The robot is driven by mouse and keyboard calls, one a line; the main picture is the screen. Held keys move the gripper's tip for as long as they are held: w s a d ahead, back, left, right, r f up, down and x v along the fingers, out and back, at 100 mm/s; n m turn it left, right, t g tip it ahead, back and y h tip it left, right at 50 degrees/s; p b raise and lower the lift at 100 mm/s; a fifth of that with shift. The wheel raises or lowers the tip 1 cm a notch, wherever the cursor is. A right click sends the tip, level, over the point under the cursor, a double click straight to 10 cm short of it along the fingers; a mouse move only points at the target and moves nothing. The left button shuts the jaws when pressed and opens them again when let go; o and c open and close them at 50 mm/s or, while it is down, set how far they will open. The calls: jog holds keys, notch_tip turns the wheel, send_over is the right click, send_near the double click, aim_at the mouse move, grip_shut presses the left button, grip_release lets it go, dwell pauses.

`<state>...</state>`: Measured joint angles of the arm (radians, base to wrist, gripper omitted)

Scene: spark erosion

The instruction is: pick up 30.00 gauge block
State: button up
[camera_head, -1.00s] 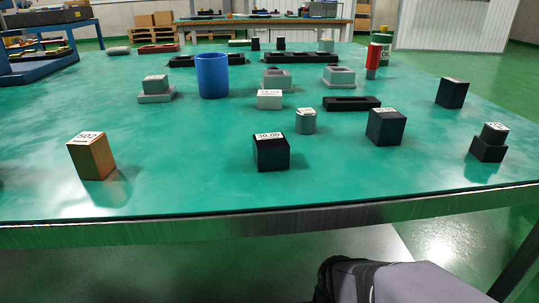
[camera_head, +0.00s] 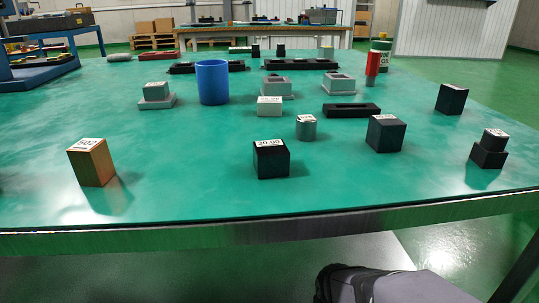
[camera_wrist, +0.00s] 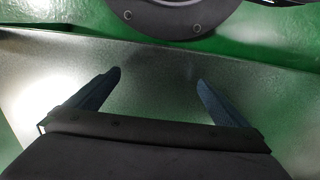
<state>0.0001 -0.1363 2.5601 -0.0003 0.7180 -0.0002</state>
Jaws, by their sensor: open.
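The 30.00 gauge block (camera_head: 271,162) is a black block with a white label on top reading 30.00. It stands upright near the front middle of the green table in the head view, with nothing touching it. My gripper (camera_wrist: 159,76) shows in the wrist view with its two dark fingers spread wide and nothing between them. The wrist view shows floor and grey surfaces and no block. In the head view only part of my arm shows, at the bottom edge below the table front; the fingers are not seen there.
A copper-coloured block (camera_head: 91,162) stands to the left. A blue cup (camera_head: 212,82) is farther back. The table's front edge (camera_head: 270,225) lies before the block.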

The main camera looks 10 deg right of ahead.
jog(key=shift+c, duration=0.3)
jog(key=c, duration=1.2)
